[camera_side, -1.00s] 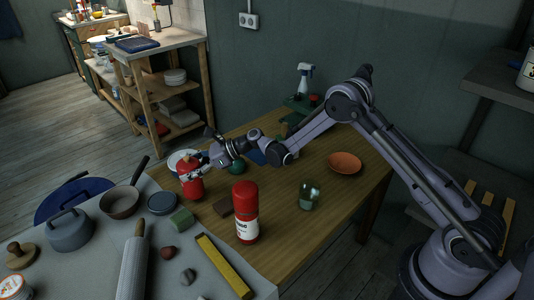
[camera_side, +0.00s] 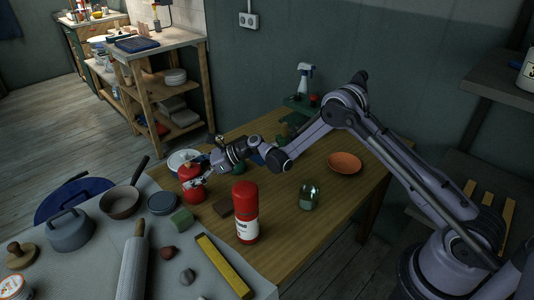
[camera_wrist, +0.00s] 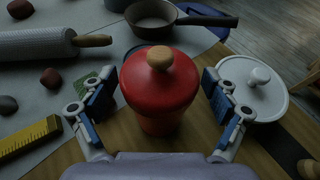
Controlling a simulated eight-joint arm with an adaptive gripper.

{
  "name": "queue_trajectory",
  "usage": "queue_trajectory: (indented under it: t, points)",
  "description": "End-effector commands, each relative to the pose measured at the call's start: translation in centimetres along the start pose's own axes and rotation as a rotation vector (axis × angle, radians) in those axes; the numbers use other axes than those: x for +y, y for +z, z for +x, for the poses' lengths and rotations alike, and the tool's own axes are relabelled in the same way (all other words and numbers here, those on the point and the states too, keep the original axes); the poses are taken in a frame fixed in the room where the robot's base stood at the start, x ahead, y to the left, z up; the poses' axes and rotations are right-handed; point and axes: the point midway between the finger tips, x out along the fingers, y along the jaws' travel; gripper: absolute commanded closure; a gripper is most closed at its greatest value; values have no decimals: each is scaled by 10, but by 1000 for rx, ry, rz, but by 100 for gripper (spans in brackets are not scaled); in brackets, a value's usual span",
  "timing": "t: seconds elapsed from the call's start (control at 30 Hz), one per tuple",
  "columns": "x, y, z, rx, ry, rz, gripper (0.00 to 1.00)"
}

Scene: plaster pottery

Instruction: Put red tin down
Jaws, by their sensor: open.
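The red tin (camera_side: 190,183) with a lid stands upright on the wooden table by the grey work surface. In the wrist view, the red tin (camera_wrist: 158,92) shows a round wooden knob on its lid. My gripper (camera_side: 203,170) is at the tin's right side in the side view. In the wrist view, my gripper (camera_wrist: 160,95) is open, with one blue-padded finger on each side of the tin and visible gaps between. The tin's base is partly hidden.
A taller red canister (camera_side: 245,212) with a white label stands nearby. A glass jar (camera_side: 309,196) and an orange bowl (camera_side: 344,163) stand farther right.

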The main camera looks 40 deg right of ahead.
Motion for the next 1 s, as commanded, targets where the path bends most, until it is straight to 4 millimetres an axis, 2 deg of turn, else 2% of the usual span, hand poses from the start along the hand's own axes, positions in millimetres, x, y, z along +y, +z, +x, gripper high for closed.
queue_trajectory:
  t: [0.17, 0.5, 0.7, 1.0]
  points:
    - [-1, 3, -9, 0, -1, 1, 13]
    - [-1, 3, -73, 1, -4, 2, 13]
    - [-1, 3, -105, 0, -2, 1, 13]
    - [3, 10, -125, 22, -3, -44, 13]
